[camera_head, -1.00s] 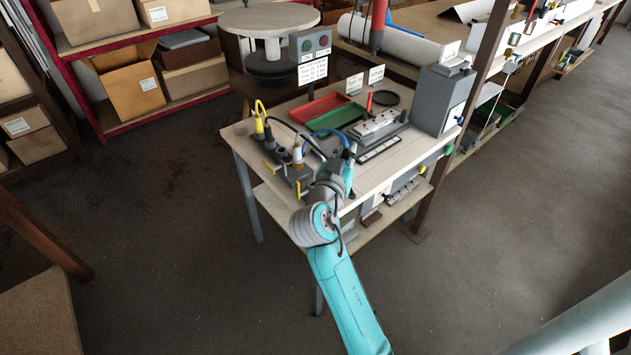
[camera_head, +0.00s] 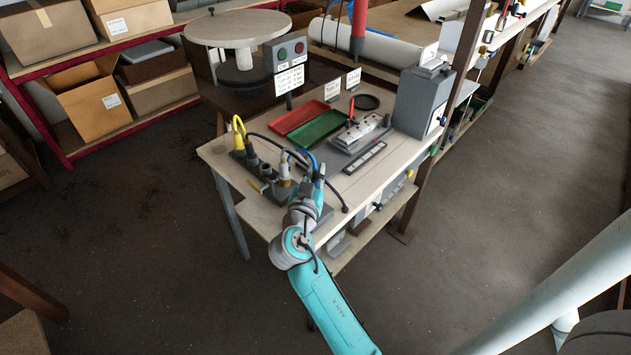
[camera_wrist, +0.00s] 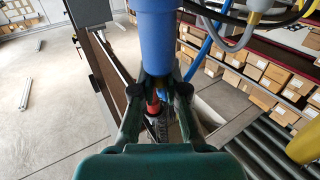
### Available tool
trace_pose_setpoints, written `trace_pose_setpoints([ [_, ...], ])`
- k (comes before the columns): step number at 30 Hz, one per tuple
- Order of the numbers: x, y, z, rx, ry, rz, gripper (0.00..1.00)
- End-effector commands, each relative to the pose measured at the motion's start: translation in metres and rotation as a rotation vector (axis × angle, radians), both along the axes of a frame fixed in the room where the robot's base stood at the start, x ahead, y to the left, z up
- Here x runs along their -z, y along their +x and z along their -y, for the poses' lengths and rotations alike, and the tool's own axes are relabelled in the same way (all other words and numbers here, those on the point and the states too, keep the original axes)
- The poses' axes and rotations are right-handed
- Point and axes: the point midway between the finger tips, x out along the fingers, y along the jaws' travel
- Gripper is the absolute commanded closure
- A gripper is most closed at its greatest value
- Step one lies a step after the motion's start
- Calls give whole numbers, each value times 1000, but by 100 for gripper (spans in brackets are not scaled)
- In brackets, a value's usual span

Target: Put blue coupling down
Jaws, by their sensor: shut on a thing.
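The blue coupling (camera_wrist: 156,40) is a smooth blue cylinder at the top middle of the wrist view. My gripper (camera_wrist: 157,88) is shut on it, with a dark finger on each side of its lower end. In the head view my gripper (camera_head: 319,178) is small, at the front-left part of the workbench (camera_head: 375,184). The coupling is hard to make out there. A blue cable (camera_head: 303,152) arches just behind my gripper. I cannot tell whether the coupling touches anything.
Dark sockets with a yellow plug (camera_head: 238,128) and a white-and-yellow plug (camera_head: 284,168) stand left of my gripper. Red (camera_head: 290,116) and green (camera_head: 312,130) trays and a grey fixture (camera_head: 360,132) lie behind.

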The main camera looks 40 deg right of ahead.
Motion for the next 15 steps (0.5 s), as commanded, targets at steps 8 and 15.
trace_pose_setpoints([
  [8, 30, 0, 0, -1, -1, -2, 100],
  [15, 31, 0, 0, 0, 0, 0, 100],
])
